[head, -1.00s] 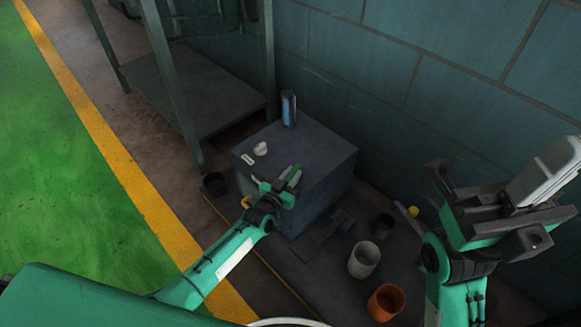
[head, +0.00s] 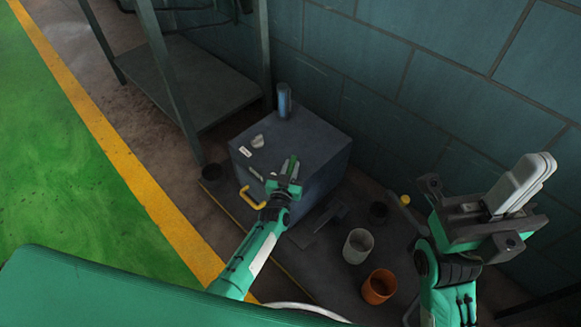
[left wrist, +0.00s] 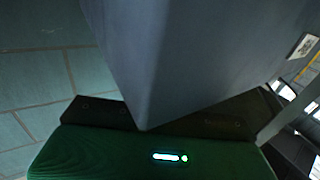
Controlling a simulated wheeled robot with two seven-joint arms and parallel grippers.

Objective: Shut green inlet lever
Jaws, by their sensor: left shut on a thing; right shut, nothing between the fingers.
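The blue-grey box (head: 320,165) stands on the floor near the wall. My left gripper (head: 290,168) is at the box's front top edge, its fingers shut around a slim green piece that looks like the green inlet lever (head: 293,163). The fingers hide most of the lever and its mount. In the left wrist view the box corner (left wrist: 150,60) fills the middle, close to the gripper body; the lever is not visible there. My right gripper (head: 520,185) is raised at the right, shut and empty, far from the box.
A yellow handle (head: 250,197) sticks out at the box's left side. A blue cylinder (head: 284,100) and a pale knob (head: 258,141) are on top. A grey cup (head: 359,246), an orange pot (head: 378,287) and dark cups stand on the floor. A metal shelf (head: 185,85) stands behind left.

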